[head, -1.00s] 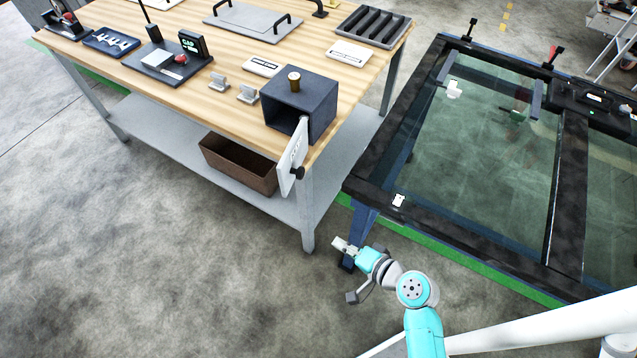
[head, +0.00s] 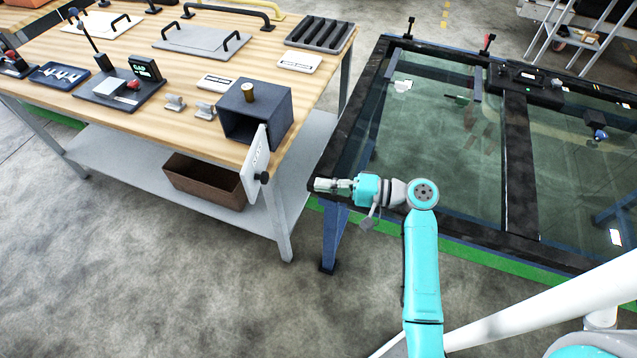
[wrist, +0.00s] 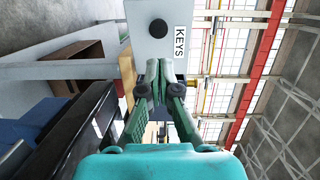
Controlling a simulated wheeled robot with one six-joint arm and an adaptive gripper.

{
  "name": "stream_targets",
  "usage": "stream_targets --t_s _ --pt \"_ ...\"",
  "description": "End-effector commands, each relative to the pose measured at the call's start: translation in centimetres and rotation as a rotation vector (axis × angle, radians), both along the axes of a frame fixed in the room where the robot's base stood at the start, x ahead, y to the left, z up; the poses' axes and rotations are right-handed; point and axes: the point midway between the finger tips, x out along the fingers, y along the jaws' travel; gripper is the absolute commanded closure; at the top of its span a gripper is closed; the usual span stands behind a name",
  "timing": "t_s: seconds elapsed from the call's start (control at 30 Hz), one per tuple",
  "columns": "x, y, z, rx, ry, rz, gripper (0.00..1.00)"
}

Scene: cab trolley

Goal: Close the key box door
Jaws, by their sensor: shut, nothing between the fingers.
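The key box (head: 262,112) is a dark box at the near right corner of the wooden workbench. Its white door (head: 255,165) stands open, swung out over the bench's front edge, with a dark round knob (head: 264,177). In the wrist view the door (wrist: 150,45) shows its KEYS label and its knob (wrist: 158,28) straight ahead of the fingers. My gripper (head: 318,184) is shut and empty, to the right of the door and apart from it in the head view. In the wrist view my gripper (wrist: 154,70) shows its fingertips together just below the knob.
A dark-framed glass-topped structure (head: 345,150) stands to the right, under my arm in the picture. A brown bin (head: 190,183) sits on the bench's lower shelf. A small brown cylinder (head: 248,92) stands on the key box. Open floor lies in front of the bench.

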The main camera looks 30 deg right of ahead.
Motion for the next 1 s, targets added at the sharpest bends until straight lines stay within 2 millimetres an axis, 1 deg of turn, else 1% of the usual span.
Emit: stream_targets --t_s 0.03,0.3,0.57,0.73,1.0 --pt "0.6 0.8 0.0 0.0 0.0 0.004 1.0" --pt "3.9 4.3 -0.3 -0.001 -0.001 0.005 1.0" --pt "6.8 7.3 -0.5 -0.001 0.001 0.003 1.0" --pt "7.8 8.2 -0.5 -0.001 0.0 0.0 1.0" --pt "8.1 8.5 -0.6 -0.001 0.001 -0.002 1.0"
